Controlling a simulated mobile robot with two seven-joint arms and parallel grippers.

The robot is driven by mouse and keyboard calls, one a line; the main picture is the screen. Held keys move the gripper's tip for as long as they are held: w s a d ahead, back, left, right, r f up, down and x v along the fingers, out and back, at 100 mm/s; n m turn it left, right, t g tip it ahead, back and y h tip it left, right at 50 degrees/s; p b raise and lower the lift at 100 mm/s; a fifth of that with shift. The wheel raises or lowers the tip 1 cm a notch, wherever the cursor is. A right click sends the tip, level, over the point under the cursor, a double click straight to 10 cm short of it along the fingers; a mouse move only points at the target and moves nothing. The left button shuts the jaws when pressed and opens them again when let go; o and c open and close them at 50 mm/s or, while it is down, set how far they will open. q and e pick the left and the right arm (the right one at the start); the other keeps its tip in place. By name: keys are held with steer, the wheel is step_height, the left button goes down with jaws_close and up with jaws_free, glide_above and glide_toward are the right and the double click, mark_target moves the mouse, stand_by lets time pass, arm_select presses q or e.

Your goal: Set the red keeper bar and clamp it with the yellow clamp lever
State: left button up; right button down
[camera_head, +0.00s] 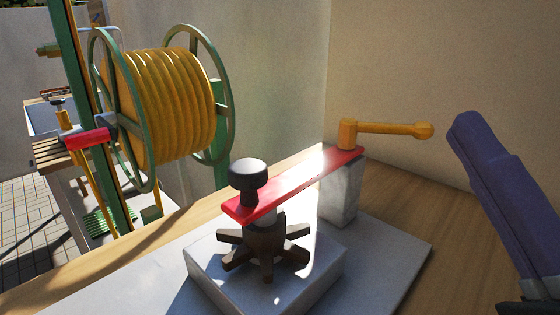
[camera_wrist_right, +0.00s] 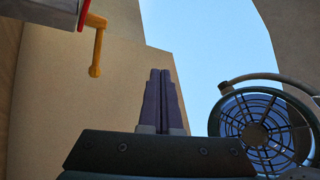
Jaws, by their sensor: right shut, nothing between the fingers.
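The red keeper bar (camera_head: 295,184) spans from the black knob (camera_head: 249,174) to the top of a grey post (camera_head: 341,192). The yellow clamp lever (camera_head: 385,128) sits over the bar's far end at the post, with its handle pointing right. In the right wrist view the lever (camera_wrist_right: 97,45) hangs at the upper left, with a sliver of the red bar (camera_wrist_right: 82,16) beside it. My right gripper (camera_head: 466,125) has purple fingers, shut and empty, just right of the lever's ball end and apart from it. Its closed fingers also show in the wrist view (camera_wrist_right: 160,75). My left gripper is out of view.
A dark spoked wheel (camera_head: 265,248) sits under the knob on a pale block (camera_head: 265,288). The block and post stand on a light plate (camera_head: 395,255) on a wooden table (camera_head: 455,265). A yellow hose reel (camera_head: 160,95) with green rims stands at the back left. A wall is behind.

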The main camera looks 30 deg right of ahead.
step_height(320, 180, down, 6)
steer(key=s+a+m+g+h+b, duration=0.2)
steer(key=m+g+h+b, duration=0.1)
steer(key=m+g+h, duration=0.45)
steer(key=m+y+p, duration=0.1)
steer(key=y+p, duration=0.1)
glide_toward(412, 134)
steer(key=shift+g, duration=0.25)
steer(key=x, duration=0.3)
steer(key=a+x, duration=0.1)
steer(key=x, duration=0.1)
steer(key=shift+w+d+r, duration=0.15)
steer(key=shift+w+r, duration=0.2)
steer(key=shift+w, duration=0.05)
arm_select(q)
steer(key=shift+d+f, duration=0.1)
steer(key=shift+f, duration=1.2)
arm_select(e)
steer(key=shift+x, duration=0.75)
steer(key=shift+f, duration=0.1)
